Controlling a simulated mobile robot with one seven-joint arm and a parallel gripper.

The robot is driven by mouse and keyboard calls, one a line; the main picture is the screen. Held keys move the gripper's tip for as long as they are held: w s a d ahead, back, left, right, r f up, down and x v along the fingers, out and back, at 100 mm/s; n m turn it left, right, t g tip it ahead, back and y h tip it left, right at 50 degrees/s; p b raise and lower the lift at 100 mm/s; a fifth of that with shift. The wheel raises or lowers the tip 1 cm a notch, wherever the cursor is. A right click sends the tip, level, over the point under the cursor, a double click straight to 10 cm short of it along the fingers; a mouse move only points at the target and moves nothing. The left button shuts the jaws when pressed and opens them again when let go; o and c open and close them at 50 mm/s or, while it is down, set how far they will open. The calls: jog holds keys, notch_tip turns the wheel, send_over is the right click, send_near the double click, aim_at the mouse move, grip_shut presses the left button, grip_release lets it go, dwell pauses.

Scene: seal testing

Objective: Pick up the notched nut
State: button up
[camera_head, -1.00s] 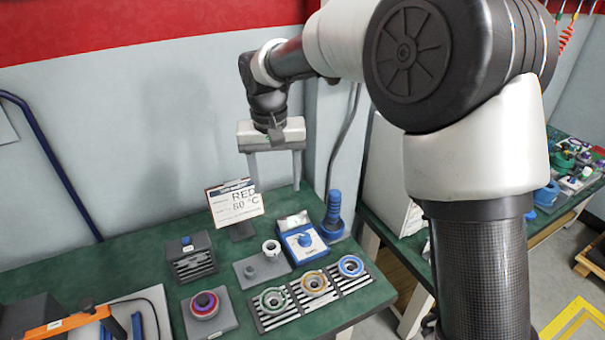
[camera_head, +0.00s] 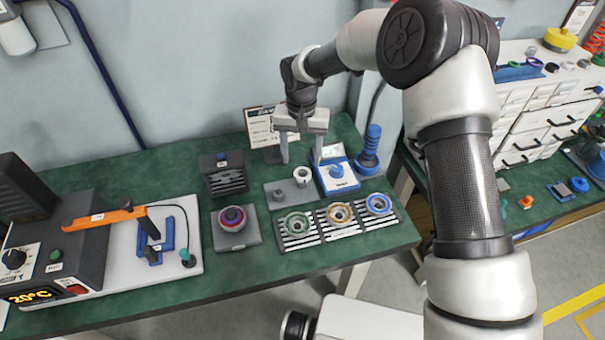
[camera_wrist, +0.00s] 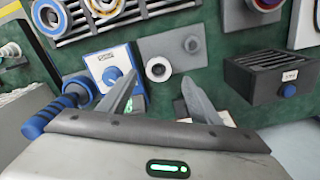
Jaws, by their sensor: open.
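A white ring-shaped piece (camera_head: 302,176), which looks like the notched nut, sits upright on a grey plate (camera_head: 275,199). The wrist view also shows this white nut (camera_wrist: 158,69) with a dark round hole; any notches are too small to make out. My gripper (camera_head: 301,158) is open and empty above and slightly behind the nut. In the wrist view the fingertips of my gripper (camera_wrist: 156,86) are spread to either side of the nut's line, apart from it. A small grey peg (camera_head: 279,196) stands on the same plate.
A blue-and-white box with a knob (camera_head: 336,172) stands close right of the nut. A dark slotted box (camera_head: 224,176) is to the left and a sign (camera_head: 262,128) behind. Slotted racks with coloured rings (camera_head: 340,215) lie in front. Bare green table (camera_head: 120,165) is at left.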

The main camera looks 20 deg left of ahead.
aim_at(303, 174)
jog(key=shift+w+d+f+p, duration=0.1)
jog(key=shift+f+p, duration=0.05)
jog(key=shift+f, duration=1.3)
jog(key=shift+w+f+p, duration=0.1)
jog(key=shift+f+p, duration=0.05)
jog(key=shift+f, duration=1.25)
